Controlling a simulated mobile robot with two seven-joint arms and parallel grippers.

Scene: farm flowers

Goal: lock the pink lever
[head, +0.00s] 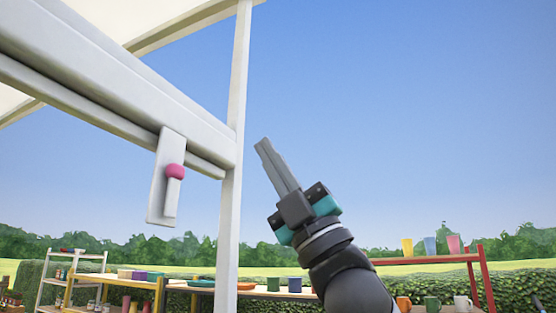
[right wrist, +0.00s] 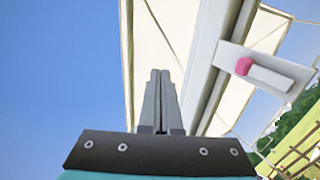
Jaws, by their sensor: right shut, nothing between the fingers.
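The pink lever (head: 175,172) is a pink knob on a short white handle, mounted on a white plate (head: 158,190) that hangs from a white beam. In the head view the handle points down from the knob. The lever also shows in the right wrist view (right wrist: 244,66), at the upper right. My right gripper (head: 263,147) is raised to the right of the lever and of the white post, pointing up and left. Its fingers (right wrist: 158,78) are together with nothing between them. It is apart from the lever. My left gripper is not in view.
A white post (head: 235,130) stands between the lever and my right gripper in the head view. The white beam (head: 110,85) runs to the upper left under a pale canopy. Shelves with cups and pots (head: 430,258) stand low behind. Open sky is on the right.

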